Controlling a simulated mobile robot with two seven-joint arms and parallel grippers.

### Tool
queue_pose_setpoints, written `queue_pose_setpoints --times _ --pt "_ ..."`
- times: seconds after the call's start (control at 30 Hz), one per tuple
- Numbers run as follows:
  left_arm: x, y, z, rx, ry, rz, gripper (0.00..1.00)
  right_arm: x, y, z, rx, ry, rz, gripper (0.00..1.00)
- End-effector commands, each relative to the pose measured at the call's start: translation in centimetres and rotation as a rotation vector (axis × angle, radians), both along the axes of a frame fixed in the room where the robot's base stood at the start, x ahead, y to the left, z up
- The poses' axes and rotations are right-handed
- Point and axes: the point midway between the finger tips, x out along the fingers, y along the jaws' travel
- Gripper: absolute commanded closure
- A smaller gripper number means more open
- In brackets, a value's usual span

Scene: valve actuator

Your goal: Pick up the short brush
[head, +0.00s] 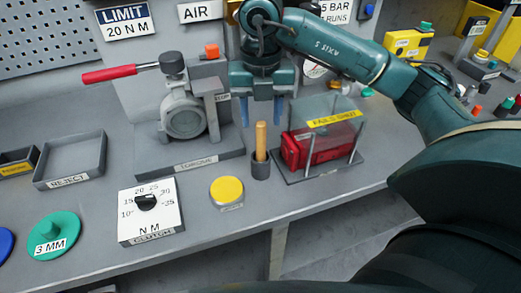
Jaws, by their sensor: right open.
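The short brush (261,138) shows as a light wooden handle standing upright in a small dark round holder (260,168) near the front of the bench. Its lower end is hidden inside the holder. My right gripper (261,112) comes in from the upper right and points down. Its two blue fingers are apart and empty, appearing above and on either side of the handle's top. I cannot tell the exact depth between the fingertips and the handle. My left gripper is not in view.
Right of the holder stands a clear cover (335,118) over a red part (318,146). A grey torque device (185,115) with a red lever is left. A yellow button (227,190) and a dial box (150,210) sit in front. Bare bench lies around the button.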

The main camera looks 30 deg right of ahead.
Motion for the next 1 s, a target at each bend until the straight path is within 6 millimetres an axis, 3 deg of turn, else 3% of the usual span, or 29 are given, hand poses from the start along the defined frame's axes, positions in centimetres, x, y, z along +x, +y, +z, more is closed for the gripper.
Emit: queue_pose_setpoints --times 0.23,0.5,0.77,1.0 --pt "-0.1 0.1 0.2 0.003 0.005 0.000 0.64 0.0 0.0 -1.9 0.001 0.003 0.000 0.54" --pt "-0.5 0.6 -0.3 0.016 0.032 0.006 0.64 0.0 -0.1 -5.6 0.001 0.003 0.001 0.54" --pt "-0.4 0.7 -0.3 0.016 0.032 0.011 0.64 0.1 0.0 -6.2 0.002 -0.001 0.001 0.54" --pt "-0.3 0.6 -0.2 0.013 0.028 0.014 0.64 0.1 0.0 -6.1 0.002 0.000 0.002 0.72"
